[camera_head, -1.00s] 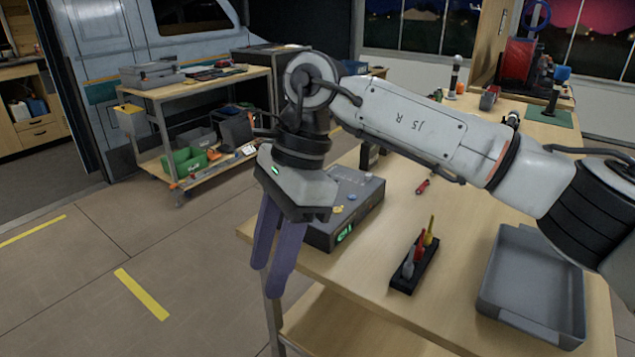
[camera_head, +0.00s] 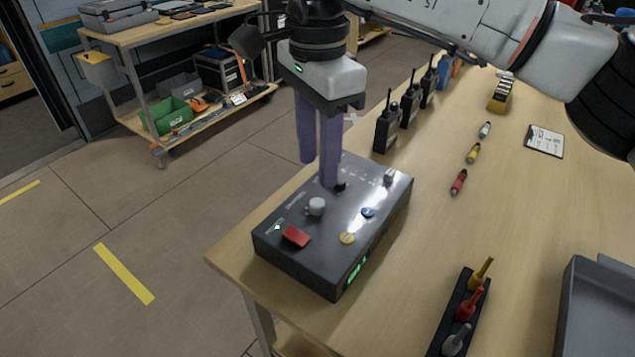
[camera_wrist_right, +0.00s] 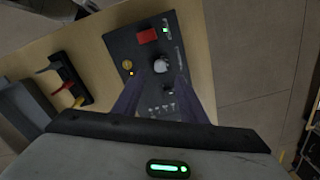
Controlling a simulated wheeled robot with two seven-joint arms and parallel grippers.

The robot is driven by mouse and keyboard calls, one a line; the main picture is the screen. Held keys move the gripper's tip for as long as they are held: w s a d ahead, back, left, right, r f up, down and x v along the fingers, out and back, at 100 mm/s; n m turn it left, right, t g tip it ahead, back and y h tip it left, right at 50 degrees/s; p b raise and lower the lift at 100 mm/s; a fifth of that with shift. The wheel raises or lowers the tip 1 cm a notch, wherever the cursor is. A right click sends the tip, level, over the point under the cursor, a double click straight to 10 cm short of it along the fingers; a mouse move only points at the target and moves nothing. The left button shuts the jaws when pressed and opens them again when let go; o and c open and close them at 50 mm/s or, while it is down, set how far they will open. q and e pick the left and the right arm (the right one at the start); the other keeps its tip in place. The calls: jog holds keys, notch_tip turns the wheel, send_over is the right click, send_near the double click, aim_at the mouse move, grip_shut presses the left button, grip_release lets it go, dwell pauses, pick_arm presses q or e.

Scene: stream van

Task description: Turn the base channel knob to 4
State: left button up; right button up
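The base (camera_head: 322,280) is a dark grey box near the table's left edge. My right gripper (camera_head: 318,172) points down over the box, open and empty, behind the grey knob. In the right wrist view its fingers (camera_wrist_right: 155,92) are spread, with the grey knob (camera_wrist_right: 160,65) beyond the tips. My left gripper is out of view.
Several black radios (camera_head: 388,128) stand behind the box. Small coloured pens (camera_head: 459,182), a dark holder (camera_head: 437,341) with coloured tools and a grey tray (camera_head: 585,310) lie to the right. A cart (camera_head: 150,30) stands at the back left.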

aim_at(318, 202)
notch_tip(318, 202, down, 6)
jog(key=shift+f, duration=0.7)
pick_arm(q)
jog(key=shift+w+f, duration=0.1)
pick_arm(e)
jog(key=shift+f, duration=0.1)
grip_shut()
